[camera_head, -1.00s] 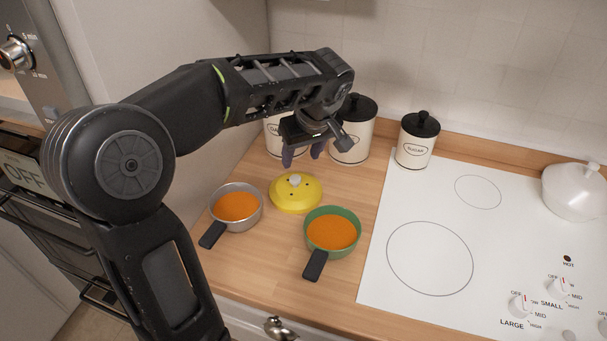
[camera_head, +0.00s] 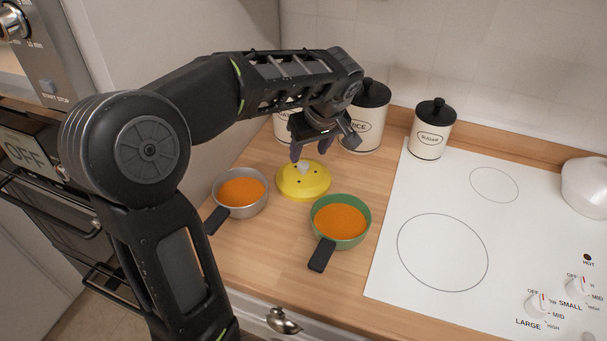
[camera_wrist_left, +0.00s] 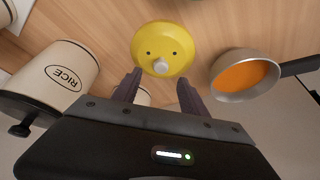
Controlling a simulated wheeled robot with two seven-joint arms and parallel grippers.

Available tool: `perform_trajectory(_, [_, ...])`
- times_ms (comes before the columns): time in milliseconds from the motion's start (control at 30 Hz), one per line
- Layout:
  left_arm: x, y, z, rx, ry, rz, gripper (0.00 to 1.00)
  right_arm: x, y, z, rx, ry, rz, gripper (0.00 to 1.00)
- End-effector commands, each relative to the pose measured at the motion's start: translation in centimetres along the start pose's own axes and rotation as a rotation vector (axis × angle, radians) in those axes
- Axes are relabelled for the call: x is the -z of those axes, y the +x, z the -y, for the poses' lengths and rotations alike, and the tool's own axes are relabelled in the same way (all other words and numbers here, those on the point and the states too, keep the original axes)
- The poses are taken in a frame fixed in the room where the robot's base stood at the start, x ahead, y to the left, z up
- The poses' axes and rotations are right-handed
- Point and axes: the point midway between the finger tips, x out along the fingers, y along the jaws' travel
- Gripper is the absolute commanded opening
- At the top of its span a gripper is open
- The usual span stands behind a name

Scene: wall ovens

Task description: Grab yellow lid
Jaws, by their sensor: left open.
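The yellow lid (camera_head: 303,181) lies on the wooden counter behind two pans, with its pale knob facing up. In the left wrist view the lid (camera_wrist_left: 163,42) is just beyond the fingertips, its knob roughly midway between them. My left gripper (camera_head: 311,153) is open and empty, above and slightly behind the lid. Its two dark fingers show apart in the left wrist view (camera_wrist_left: 160,82), and nothing is between them. My right gripper is not in view.
A grey pan (camera_head: 240,192) and a green pan (camera_head: 341,221), both with orange contents, stand close by the lid. Several canisters, including the sugar one (camera_head: 431,130), stand behind. The white stove (camera_head: 443,253) lies to the right, with a white pot (camera_head: 588,187).

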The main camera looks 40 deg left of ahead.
Motion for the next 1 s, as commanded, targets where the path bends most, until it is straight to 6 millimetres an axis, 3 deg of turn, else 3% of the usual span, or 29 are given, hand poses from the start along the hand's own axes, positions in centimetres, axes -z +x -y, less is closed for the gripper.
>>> perform_trajectory(100, [0.0, 0.9, 0.0, 0.0, 0.001, 0.0, 0.51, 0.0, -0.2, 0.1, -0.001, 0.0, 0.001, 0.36])
perform_trajectory(467, [0.0, 1.4, 0.1, 0.002, 0.001, 0.0, 0.51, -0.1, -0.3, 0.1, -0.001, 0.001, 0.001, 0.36])
perform_trajectory(800, [-0.1, 5.8, 0.1, 0.002, 0.001, 0.001, 0.51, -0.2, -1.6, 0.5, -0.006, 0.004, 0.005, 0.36])
perform_trajectory(1000, [-0.1, 6.2, 0.1, 0.0, 0.0, 0.0, 0.51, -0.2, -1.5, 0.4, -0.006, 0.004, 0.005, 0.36])
